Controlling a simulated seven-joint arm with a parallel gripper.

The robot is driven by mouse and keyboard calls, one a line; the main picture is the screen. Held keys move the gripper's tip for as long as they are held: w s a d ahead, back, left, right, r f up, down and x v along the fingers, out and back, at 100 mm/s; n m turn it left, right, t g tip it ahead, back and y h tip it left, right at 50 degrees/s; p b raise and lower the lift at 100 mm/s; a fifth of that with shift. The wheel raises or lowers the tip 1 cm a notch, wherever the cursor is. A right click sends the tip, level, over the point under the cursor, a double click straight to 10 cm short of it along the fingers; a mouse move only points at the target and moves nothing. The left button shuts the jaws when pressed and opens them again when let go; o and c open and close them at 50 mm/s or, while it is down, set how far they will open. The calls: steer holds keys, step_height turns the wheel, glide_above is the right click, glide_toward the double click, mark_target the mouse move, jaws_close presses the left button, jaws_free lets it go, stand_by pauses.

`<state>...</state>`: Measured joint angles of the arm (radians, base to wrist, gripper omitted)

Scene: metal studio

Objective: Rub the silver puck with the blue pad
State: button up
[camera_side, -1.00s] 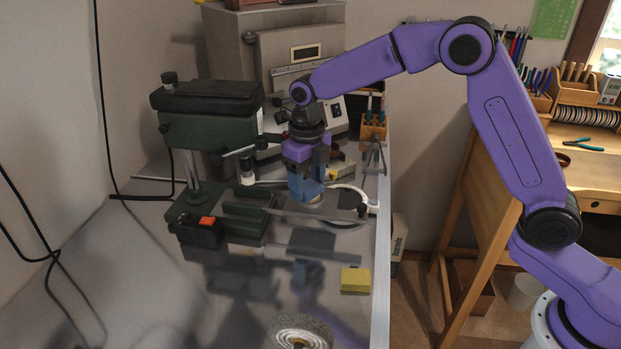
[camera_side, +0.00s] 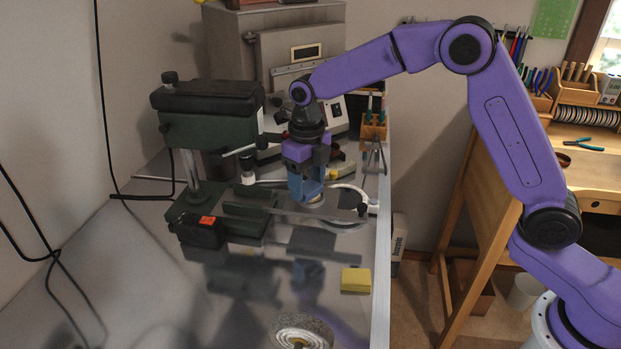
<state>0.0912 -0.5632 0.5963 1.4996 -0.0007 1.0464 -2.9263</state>
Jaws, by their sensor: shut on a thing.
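My gripper (camera_side: 306,190) points down over the metal table, in front of the drill press. It is shut on the blue pad (camera_side: 307,188), which shows low between the jaws. The silver puck (camera_side: 316,202) seems to be the small pale disc just under the pad's lower right edge, mostly hidden by the pad and jaws. I cannot tell whether pad and puck touch.
A green drill press (camera_side: 208,120) stands close on the left. A pale curved tube (camera_side: 362,192) lies right of the gripper. A yellow block (camera_side: 355,280) and a round grey wheel (camera_side: 301,332) are nearer the front. The table's edge (camera_side: 381,270) runs along the right.

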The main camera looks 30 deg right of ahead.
steer(key=shift+w+d, duration=0.2)
steer(key=shift+d, duration=0.65)
steer(key=shift+s+a, duration=0.25)
steer(key=shift+a, duration=0.65)
step_height(320, 180, up, 9)
stand_by(0.3)
stand_by(0.5)
